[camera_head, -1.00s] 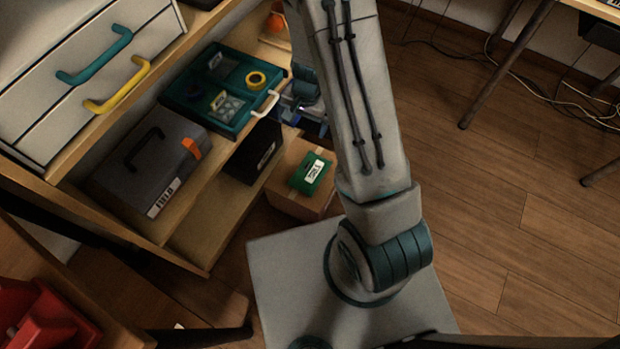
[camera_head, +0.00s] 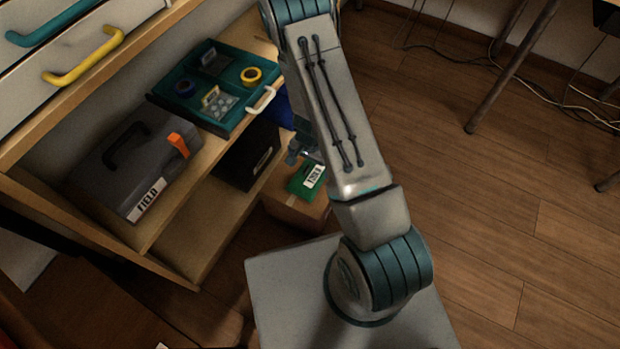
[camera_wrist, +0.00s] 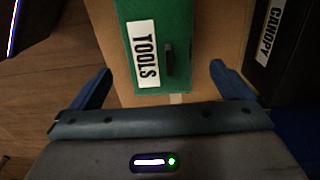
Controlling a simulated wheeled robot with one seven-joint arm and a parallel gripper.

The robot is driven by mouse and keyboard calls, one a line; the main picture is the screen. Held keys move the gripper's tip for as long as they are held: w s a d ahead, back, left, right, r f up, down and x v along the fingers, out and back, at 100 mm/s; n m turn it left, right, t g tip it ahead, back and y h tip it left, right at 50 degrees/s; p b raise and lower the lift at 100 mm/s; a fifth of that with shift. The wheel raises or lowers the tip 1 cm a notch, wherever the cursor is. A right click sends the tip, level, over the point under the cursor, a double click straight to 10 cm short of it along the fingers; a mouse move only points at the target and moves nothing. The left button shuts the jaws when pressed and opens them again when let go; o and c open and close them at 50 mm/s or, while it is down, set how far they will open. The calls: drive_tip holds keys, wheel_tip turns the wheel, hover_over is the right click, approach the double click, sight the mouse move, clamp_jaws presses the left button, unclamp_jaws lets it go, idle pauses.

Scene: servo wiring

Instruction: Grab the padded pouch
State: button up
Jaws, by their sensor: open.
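No thing is labelled as a padded pouch, and I cannot tell for sure which one it is. A blue item (camera_head: 285,103), mostly hidden behind my arm, shows beside the black box; blue also shows at the lower right of the wrist view (camera_wrist: 292,128). A green case labelled TOOLS (camera_head: 307,181) with a dark handle lies on a cardboard box (camera_head: 291,211). In the wrist view the green case (camera_wrist: 169,50) lies ahead of and between my spread fingers. My gripper (camera_wrist: 161,70) is open and empty, above the front of the cardboard box.
A black box labelled CANOPY (camera_wrist: 277,45) stands right beside the cardboard box. A grey FIELD toolbox (camera_head: 130,160) and a teal tray (camera_head: 235,117) with tape rolls occupy the shelf (camera_head: 175,225) above. Drawers with teal and yellow handles (camera_head: 85,60) stand left.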

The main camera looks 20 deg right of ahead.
sight(310, 173)
drive_tip(key=f+b, duration=0.3)
drive_tip(key=f, duration=0.2)
drive_tip(key=shift+s+f, duration=0.1)
drive_tip(key=shift+s, duration=0.1)
drive_tip(key=c, duration=0.9)
